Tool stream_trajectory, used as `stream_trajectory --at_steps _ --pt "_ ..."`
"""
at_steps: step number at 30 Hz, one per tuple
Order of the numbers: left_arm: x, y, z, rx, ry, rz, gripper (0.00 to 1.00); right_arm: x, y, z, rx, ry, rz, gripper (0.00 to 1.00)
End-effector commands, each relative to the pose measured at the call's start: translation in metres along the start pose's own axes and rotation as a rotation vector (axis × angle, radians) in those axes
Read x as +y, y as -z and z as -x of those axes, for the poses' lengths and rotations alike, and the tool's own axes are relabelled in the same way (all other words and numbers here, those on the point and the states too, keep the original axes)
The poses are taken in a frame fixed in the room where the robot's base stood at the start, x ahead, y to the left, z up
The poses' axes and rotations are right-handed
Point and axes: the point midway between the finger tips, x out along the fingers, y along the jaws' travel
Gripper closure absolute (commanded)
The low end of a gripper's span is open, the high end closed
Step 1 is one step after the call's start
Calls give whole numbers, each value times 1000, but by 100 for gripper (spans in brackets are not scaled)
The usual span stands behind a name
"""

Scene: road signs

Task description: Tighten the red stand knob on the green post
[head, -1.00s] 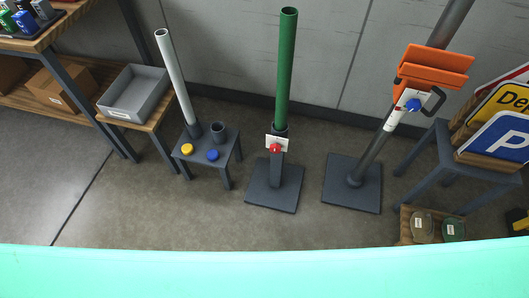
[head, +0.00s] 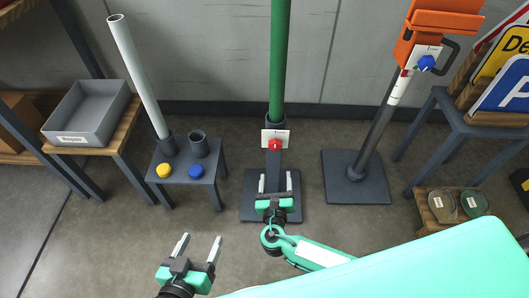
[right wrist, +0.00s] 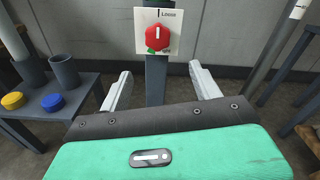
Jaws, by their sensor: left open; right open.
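The green post (head: 279,60) stands upright in a dark stand in the middle of the head view. The red knob (head: 275,144) sits on a white plate (head: 283,135) on the front of that stand. In the right wrist view the red knob (right wrist: 157,37) has a white pointer mark, and the plate reads "Loose" at the top. My right gripper (head: 275,182) is open and empty, below and in front of the knob, its fingers pointing toward the stand and apart from it. My left gripper (head: 199,245) is open and empty, lower left, over the floor.
A grey stool (head: 190,178) left of the post carries a white tube (head: 138,75), an empty socket, a yellow knob (head: 163,170) and a blue knob (head: 196,171). An orange-headed post with a blue knob (head: 426,63) stands to the right. A grey bin (head: 87,116) is further left.

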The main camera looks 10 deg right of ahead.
Motion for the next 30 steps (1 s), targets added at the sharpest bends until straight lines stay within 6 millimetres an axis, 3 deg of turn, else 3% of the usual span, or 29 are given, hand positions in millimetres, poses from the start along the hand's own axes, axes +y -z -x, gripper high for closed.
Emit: stream_trajectory --at_steps 7,10,21,30 --pt "1 18 1 72 -5 -1 32 1 -9 -14 -40 5 36 35" --pt "-1 28 -1 132 -3 -8 32 1 -9 -31 -39 5 35 35" --pt "-14 103 1 495 11 -59 32 1 -11 -108 -36 5 34 35" --pt "-17 132 10 648 13 -82 32 1 -12 -135 -33 3 33 35"
